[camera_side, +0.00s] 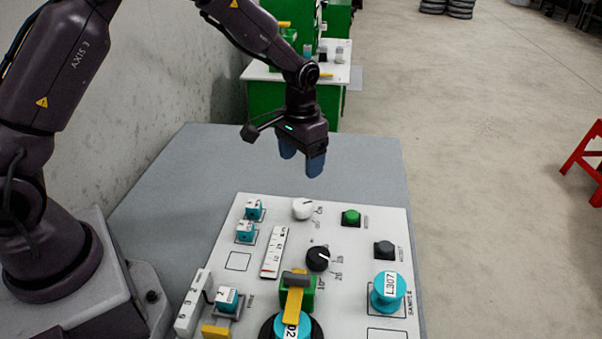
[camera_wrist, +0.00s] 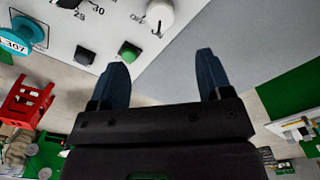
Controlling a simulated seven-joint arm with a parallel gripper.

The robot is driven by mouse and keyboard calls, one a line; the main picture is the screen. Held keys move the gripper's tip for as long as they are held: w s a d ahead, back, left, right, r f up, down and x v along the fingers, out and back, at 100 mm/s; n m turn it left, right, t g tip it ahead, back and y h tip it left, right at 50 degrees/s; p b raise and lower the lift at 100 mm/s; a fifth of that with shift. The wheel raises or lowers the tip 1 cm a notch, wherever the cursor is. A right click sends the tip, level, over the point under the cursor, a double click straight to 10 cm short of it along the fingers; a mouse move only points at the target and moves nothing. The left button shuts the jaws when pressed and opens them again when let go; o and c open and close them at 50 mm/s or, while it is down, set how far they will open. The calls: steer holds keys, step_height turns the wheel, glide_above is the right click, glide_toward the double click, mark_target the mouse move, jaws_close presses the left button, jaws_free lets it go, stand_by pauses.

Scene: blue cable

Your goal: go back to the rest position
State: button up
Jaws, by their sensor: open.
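My gripper (camera_side: 302,165) hangs in the air above the grey table (camera_side: 370,168), just beyond the far edge of the white control panel (camera_side: 275,210). Its two blue fingers stand apart with nothing between them. They also show in the wrist view (camera_wrist: 160,85), open and empty, with the panel's edge and the grey table top behind them. No blue cable can be made out for certain in either view.
The panel carries a white knob (camera_side: 302,208), a black knob (camera_side: 318,259), a green button (camera_side: 351,217), several teal blocks and a teal cylinder (camera_side: 388,291) marked L307. A red stool (camera_side: 588,165) stands at the right. Green-and-white benches are behind.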

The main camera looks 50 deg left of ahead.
steer(key=shift+r, duration=0.25)
steer(key=shift+s, duration=0.1)
steer(key=s+d+r+t, duration=0.1)
steer(key=s+r+t, duration=0.4)
steer(key=s+r, duration=1.5)
steer(key=s, duration=0.3)
steer(key=shift+s+d+r+m+t, duration=0.2)
steer(key=shift+s+r+m+t, duration=0.1)
steer(key=shift+s, duration=0.1)
